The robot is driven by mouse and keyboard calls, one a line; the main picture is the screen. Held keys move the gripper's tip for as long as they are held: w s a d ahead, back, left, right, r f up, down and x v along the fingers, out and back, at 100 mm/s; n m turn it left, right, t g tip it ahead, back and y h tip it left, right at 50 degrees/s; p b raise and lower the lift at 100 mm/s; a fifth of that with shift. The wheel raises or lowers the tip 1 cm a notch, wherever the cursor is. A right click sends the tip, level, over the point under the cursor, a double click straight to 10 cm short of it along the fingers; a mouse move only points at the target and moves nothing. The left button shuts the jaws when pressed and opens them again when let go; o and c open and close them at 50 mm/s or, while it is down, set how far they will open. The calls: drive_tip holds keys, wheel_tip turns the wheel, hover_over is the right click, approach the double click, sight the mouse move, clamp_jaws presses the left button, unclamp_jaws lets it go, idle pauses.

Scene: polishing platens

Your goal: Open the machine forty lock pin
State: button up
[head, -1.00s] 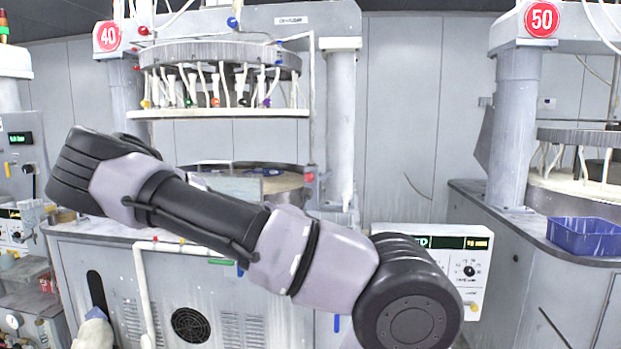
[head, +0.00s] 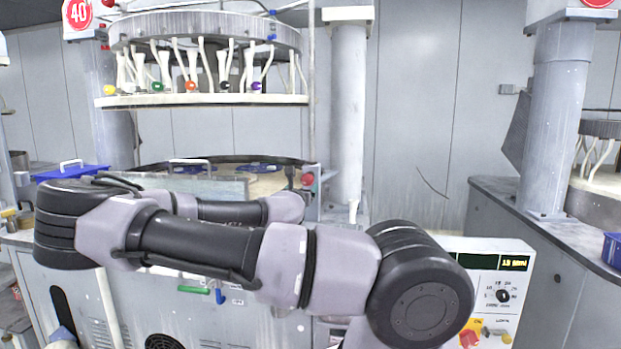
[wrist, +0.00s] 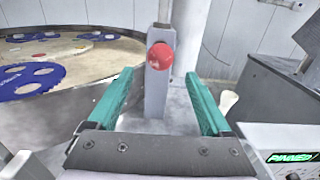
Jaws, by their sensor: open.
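The lock pin of machine forty shows as a round red knob (wrist: 160,56) on a grey upright post (wrist: 156,95) in the wrist view. It also shows in the head view as a small red knob (head: 307,179) at the right edge of the platen. My gripper (wrist: 160,78) is open, with its green fingers to the left and right of the knob in the picture. The knob appears between and just beyond the fingertips; no contact is visible. In the head view I cannot make out the gripper's fingers. A green display (wrist: 293,157) reads "PINNED".
The platen (wrist: 95,58) with blue toothed carriers (wrist: 28,84) lies left of the post. A thick grey column (head: 348,120) stands behind it. A control panel (head: 490,290) is at lower right. A grey counter (head: 570,235) stands farther right, with bare wall between.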

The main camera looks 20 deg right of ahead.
sight(309, 179)
drive_tip(key=x, duration=1.1)
drive_tip(key=shift+s, duration=0.1)
drive_tip(key=shift+c, duration=0.3)
